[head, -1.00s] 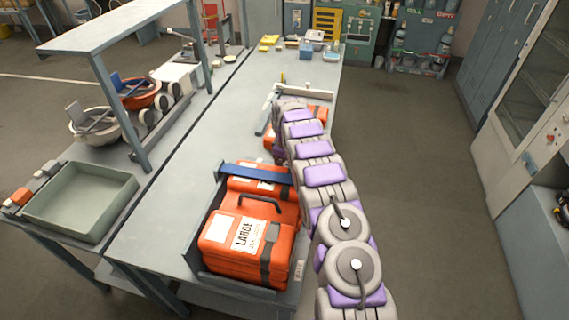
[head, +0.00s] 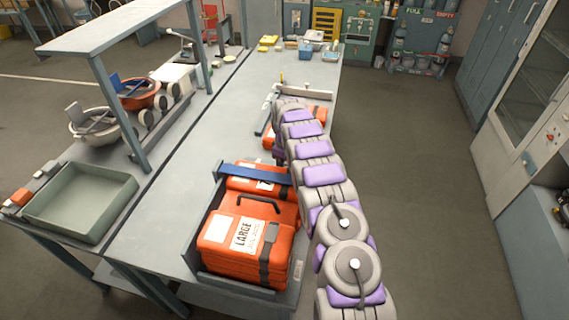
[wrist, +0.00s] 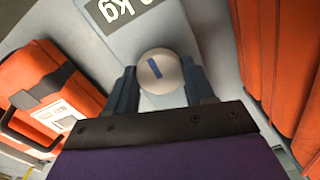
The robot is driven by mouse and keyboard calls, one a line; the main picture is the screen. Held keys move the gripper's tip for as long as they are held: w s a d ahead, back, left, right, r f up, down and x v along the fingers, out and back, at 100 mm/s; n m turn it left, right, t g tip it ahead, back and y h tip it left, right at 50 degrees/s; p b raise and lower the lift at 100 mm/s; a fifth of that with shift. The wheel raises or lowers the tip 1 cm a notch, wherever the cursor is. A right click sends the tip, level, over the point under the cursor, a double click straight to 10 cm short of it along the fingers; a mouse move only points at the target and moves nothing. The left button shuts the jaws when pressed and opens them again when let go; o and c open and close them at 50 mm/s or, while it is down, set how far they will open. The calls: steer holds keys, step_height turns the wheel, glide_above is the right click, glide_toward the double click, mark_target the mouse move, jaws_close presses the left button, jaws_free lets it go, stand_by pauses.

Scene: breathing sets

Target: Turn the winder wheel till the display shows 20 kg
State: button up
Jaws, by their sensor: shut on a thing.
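In the wrist view, a round white knob (wrist: 160,71) with a blue line across its face sits between the two dark blue fingers of my gripper (wrist: 163,88). I take it for the winder wheel. My gripper is shut on it from both sides. The blue line is slightly tilted. Above it, a grey panel carries a display (wrist: 118,8) cut off by the top edge; "kg" shows, with part of a digit before it, so the full number cannot be read. In the head view my arm hides the gripper, wheel and display.
Orange cases flank my gripper, one at left (wrist: 45,90) and one at right (wrist: 285,60) in the wrist view. In the head view, orange cases marked LARGE (head: 245,240) stand in a rack beside my arm. A green tray (head: 80,200) sits on the left bench. Floor at right is clear.

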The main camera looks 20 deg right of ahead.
steer(key=shift+w+r, duration=0.1)
steer(key=shift+r, duration=0.05)
steer(key=m+p, duration=0.1)
steer(key=m, duration=0.4)
steer(key=shift+w+r, duration=0.1)
steer(key=m+p, duration=0.1)
steer(key=m, duration=0.4)
steer(key=shift+m, duration=0.3)
steer(key=o, duration=1)
steer(key=shift+o, duration=0.2)
